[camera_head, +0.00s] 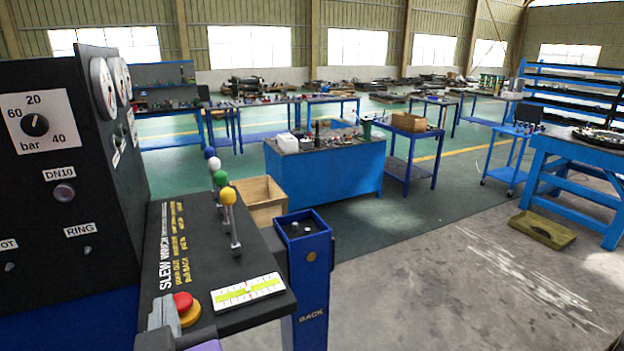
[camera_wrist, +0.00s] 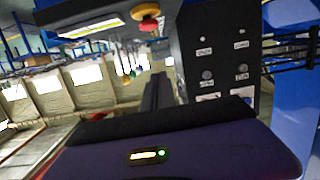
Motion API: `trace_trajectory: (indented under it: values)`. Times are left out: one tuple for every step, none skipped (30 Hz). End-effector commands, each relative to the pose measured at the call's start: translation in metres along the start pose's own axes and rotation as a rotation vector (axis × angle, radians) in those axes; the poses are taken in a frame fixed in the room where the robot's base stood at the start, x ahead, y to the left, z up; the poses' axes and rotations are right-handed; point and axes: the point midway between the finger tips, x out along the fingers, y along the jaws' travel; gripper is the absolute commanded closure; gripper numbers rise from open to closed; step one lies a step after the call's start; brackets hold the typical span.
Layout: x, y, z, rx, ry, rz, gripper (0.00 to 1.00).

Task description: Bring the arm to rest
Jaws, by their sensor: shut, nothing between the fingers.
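My gripper shows in the wrist view as a purple body with narrow dark fingers (camera_wrist: 157,90) closed together, nothing between them. In the head view a grey and purple part, likely of my gripper (camera_head: 163,314), shows at the bottom edge, beside the red push button (camera_head: 183,301) on its yellow base. The red button also shows upside down at the top of the wrist view (camera_wrist: 146,12). The black control console (camera_head: 165,255) carries a row of levers with coloured knobs (camera_head: 228,195) and a yellow-green level scale (camera_head: 248,291). The rest of my arm is mostly out of view.
An upright black panel (camera_head: 60,190) with a dial and gauges stands close at left. A blue post (camera_head: 306,270) stands right of the console, with a wooden crate (camera_head: 262,200) behind it. An olive tray (camera_head: 542,230) lies on the floor at right. Open floor lies between.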

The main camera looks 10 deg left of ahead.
Motion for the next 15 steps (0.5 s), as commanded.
trace_trajectory:
  values:
    - [-0.001,-0.004,-0.009,-0.008,0.034,-0.017,1.00]
    - [-0.002,-0.007,-0.015,-0.013,0.061,-0.030,1.00]
    - [-0.004,-0.010,-0.026,-0.020,0.101,-0.047,1.00]
    - [-0.006,-0.011,-0.034,-0.023,0.133,-0.058,1.00]
    - [-0.008,-0.013,-0.039,-0.024,0.160,-0.070,1.00]
    - [-0.010,-0.013,-0.041,-0.025,0.190,-0.083,1.00]
    - [-0.012,-0.012,-0.041,-0.023,0.210,-0.092,1.00]
    - [-0.015,-0.010,-0.039,-0.020,0.229,-0.098,1.00]
    - [-0.018,-0.007,-0.036,-0.016,0.254,-0.104,1.00]
    - [-0.020,-0.004,-0.034,-0.011,0.269,-0.106,1.00]
    - [-0.023,0.000,-0.030,-0.006,0.283,-0.108,1.00]
    - [-0.026,0.005,-0.024,-0.001,0.298,-0.107,1.00]
    - [-0.028,0.010,-0.018,0.004,0.309,-0.104,1.00]
    - [-0.031,0.015,-0.013,0.010,0.319,-0.101,1.00]
    - [-0.036,0.022,-0.004,0.018,0.332,-0.096,1.00]
